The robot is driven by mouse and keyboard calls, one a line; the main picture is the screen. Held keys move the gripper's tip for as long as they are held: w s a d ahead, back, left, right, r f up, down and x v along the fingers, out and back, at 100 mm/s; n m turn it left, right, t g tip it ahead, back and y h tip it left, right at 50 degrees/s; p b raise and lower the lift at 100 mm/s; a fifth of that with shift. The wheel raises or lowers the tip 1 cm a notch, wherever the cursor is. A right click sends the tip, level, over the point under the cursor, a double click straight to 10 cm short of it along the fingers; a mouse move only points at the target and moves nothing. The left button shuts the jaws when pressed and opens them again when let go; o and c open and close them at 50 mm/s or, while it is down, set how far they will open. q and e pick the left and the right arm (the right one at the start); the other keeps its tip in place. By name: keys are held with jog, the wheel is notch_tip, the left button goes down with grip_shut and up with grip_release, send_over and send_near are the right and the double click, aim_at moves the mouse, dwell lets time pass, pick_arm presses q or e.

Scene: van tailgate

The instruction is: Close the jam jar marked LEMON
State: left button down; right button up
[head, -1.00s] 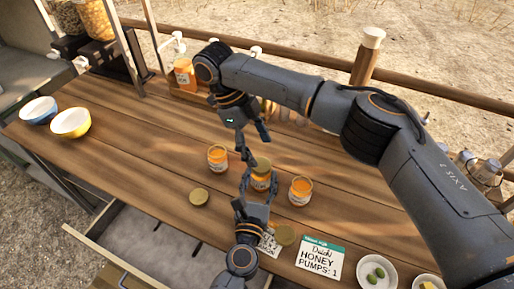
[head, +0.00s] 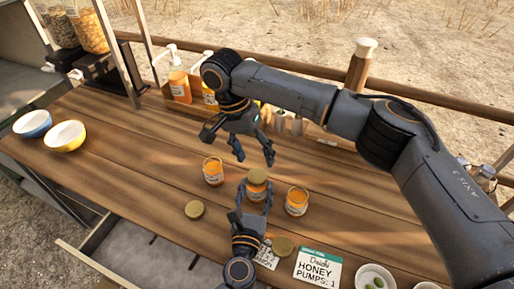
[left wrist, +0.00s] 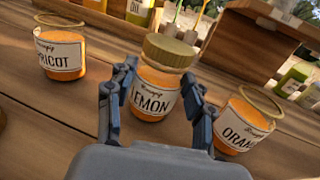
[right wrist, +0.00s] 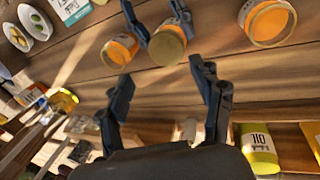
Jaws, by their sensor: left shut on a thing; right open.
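The LEMON jar (left wrist: 156,93) stands on the counter, filled with orange-coloured jam. A gold lid (left wrist: 168,50) sits on its mouth; it also shows in the head view (head: 257,175). I cannot tell how tightly it is screwed. My left gripper (head: 254,192) is shut around the jar's body, one finger on each side of the label, below the lid. My right gripper (head: 254,156) is open and empty, above and behind the jar, its fingers apart from the lid. In the right wrist view the lid (right wrist: 167,45) lies beyond my open right fingers (right wrist: 165,85).
The open APRICOT jar (head: 213,172) stands left of the LEMON jar and the open ORANGE jar (head: 297,201) right. Loose lids lie on the counter (head: 195,209) and near the cards (head: 283,245). Bowls (head: 66,135) are at left. Bottles (head: 179,84) line the back.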

jog(key=n, duration=0.4)
jog(key=shift+r, duration=0.15)
jog(key=n, duration=0.3)
jog(key=n+y, duration=0.1)
jog(key=n, duration=0.2)
jog(key=shift+d+r+n, duration=0.1)
jog(key=shift+r+n, duration=0.1)
jog(key=shift+n, duration=0.1)
jog(key=n, duration=0.4)
jog(key=shift+r+t, duration=0.15)
jog(key=shift+t, duration=0.15)
jog(key=n, duration=0.4)
jog(key=shift+d+r+y, duration=0.1)
jog(key=shift+r+y, duration=0.05)
jog(key=shift+y, duration=0.15)
jog(key=n, duration=0.4)
jog(key=shift+s+r, duration=0.1)
jog(key=shift+r, duration=0.05)
jog(key=n, duration=0.4)
jog(key=shift+s+r+n+y, duration=0.1)
jog(key=shift+r+n+y, duration=0.1)
jog(key=shift+n+y, duration=0.1)
jog(key=n, duration=0.4)
jog(key=shift+s+d+r, duration=0.1)
jog(key=shift+d+r, duration=0.05)
jog(key=n, duration=0.5)
jog(key=shift+s+r+t+y, duration=0.1)
jog(key=shift+r+t+y, duration=0.2)
jog(key=shift+y, duration=0.1)
jog(key=shift+f, duration=0.1)
